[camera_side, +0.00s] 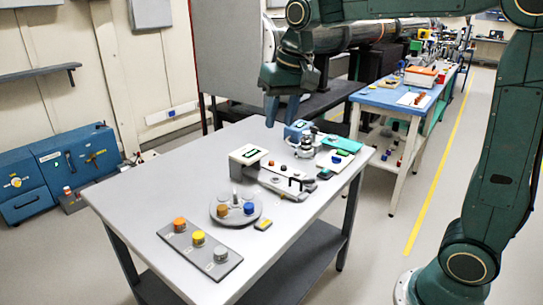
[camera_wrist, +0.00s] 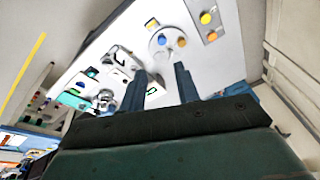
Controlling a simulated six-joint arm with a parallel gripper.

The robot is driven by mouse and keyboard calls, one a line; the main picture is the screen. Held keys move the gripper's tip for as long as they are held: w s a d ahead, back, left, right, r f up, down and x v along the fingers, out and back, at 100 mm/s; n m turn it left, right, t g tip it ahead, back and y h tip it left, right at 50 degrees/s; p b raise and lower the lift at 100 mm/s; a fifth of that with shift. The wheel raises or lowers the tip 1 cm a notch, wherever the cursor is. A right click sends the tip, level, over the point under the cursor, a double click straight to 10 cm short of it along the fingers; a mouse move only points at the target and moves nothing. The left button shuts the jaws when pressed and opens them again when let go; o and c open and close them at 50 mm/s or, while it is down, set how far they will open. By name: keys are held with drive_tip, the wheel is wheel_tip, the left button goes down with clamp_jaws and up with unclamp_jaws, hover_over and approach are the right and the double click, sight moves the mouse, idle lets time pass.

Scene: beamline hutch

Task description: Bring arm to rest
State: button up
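My green arm stands at the right of the side view, and its forearm crosses the top. My gripper (camera_side: 281,112) points down, raised over the back part of the grey table (camera_side: 148,192). In the wrist view, the two blue-grey fingers of my gripper (camera_wrist: 160,70) are apart with nothing between them. No object is held. The table top (camera_wrist: 213,68) lies beyond the fingertips there.
The table carries a strip with several capped pots (camera_side: 199,240), a round holder (camera_side: 236,209), a white-and-black device (camera_side: 248,154) and a microscope-like instrument (camera_side: 305,145). A blue bench (camera_side: 385,97) stands behind right. Blue cabinets (camera_side: 62,166) stand left.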

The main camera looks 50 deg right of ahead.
drive_tip(key=s+f+n+t, duration=0.1)
drive_tip(key=s+f+n, duration=0.1)
drive_tip(key=s, duration=0.9)
drive_tip(key=s+a+f+n+t, duration=0.1)
drive_tip(key=s+f+n, duration=0.1)
drive_tip(key=s, duration=0.8)
drive_tip(key=shift+s+a+f+n+t, duration=0.3)
drive_tip(key=shift+s+f+t, duration=0.1)
drive_tip(key=shift+f, duration=0.1)
